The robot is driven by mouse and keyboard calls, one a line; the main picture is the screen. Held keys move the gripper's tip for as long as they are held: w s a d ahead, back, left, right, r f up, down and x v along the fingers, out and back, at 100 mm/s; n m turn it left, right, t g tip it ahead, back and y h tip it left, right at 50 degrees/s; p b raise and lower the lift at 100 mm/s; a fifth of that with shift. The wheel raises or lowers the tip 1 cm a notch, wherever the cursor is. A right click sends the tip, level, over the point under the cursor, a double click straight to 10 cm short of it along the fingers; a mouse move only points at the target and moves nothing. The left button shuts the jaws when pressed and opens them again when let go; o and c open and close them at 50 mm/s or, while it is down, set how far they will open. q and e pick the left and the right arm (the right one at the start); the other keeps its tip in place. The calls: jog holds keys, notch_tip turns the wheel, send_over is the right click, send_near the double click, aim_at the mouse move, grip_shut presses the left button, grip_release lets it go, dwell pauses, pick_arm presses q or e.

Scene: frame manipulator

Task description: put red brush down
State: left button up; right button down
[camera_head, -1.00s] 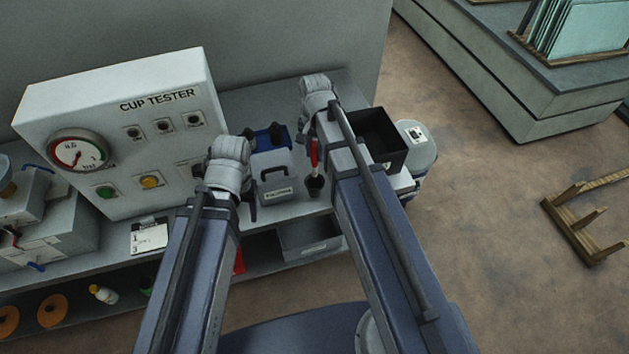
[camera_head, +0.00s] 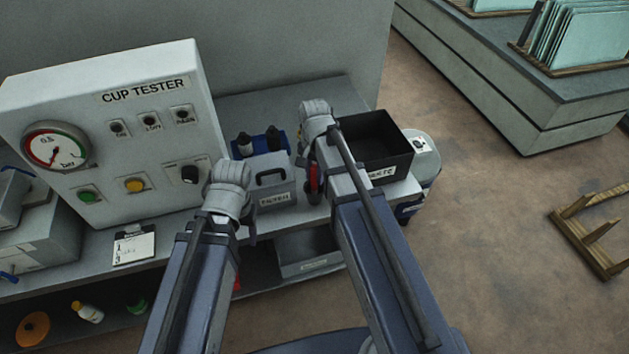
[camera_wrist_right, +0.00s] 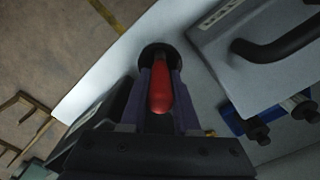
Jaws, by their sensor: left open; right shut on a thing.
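The red brush (camera_head: 314,178) shows beside my right forearm, near the front edge of the bench, partly hidden by the arm. In the right wrist view its red handle (camera_wrist_right: 160,90) lies between the two fingers of my right gripper (camera_wrist_right: 160,76), which is shut on it. A round black part (camera_wrist_right: 158,54) shows at the far end of the handle; I cannot tell whether it is the brush head or a holder, or whether it touches the bench. My left gripper (camera_head: 249,222) is open and empty, in front of the bench left of the grey toolbox.
The grey toolbox (camera_head: 272,187) stands left of the brush, with a blue rack (camera_head: 260,143) behind it. A black waste bin (camera_head: 399,165) is close on the right. The cup tester (camera_head: 110,150) fills the left of the bench.

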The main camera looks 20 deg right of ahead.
jog(key=shift+f, duration=0.15)
jog(key=shift+f, duration=0.25)
jog(key=c, duration=0.6)
grip_release()
jog(key=shift+r, duration=0.1)
jog(key=shift+c, duration=0.2)
notch_tip(320, 180, up, 12)
jog(key=p, duration=1.2)
jog(key=shift+r, duration=0.2)
jog(key=s+a+n+h, duration=0.1)
jog(key=s+a+n, duration=0.9)
jog(key=s+n, duration=0.2)
jog(key=shift+s+a, duration=0.25)
jog(key=shift+s, duration=0.95)
